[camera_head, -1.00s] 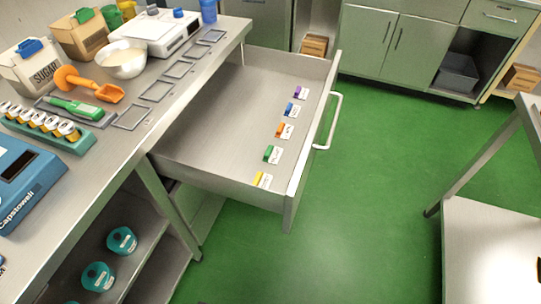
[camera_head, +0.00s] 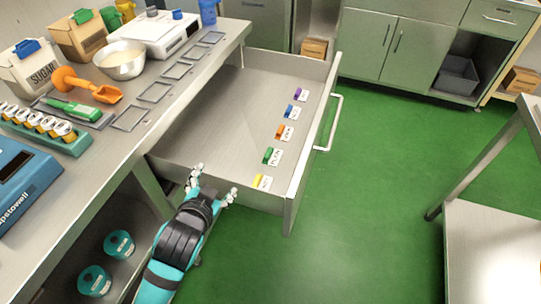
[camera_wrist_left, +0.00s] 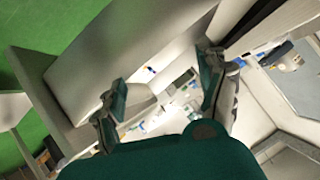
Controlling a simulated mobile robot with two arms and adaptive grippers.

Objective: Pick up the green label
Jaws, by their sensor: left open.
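The green label (camera_head: 271,156) lies in the open drawer (camera_head: 225,110), near its front panel, with a white card part to its right. It is second from the near end of a row of labels, between a yellow label (camera_head: 262,181) and an orange label (camera_head: 284,132). My left gripper (camera_head: 214,184) is open and empty at the drawer's near side wall, left of and nearer than the green label, not touching it. In the left wrist view its two fingers (camera_wrist_left: 165,95) are spread apart. I cannot make out the green label there. My right gripper is not in view.
A blue label (camera_head: 291,111) and a purple label (camera_head: 301,95) lie farther along the row. The drawer's front panel and handle (camera_head: 334,122) stand to the right. The counter (camera_head: 115,160) on the left holds an orange scoop (camera_head: 88,86), a bowl (camera_head: 121,63) and empty frames. The rest of the drawer is bare.

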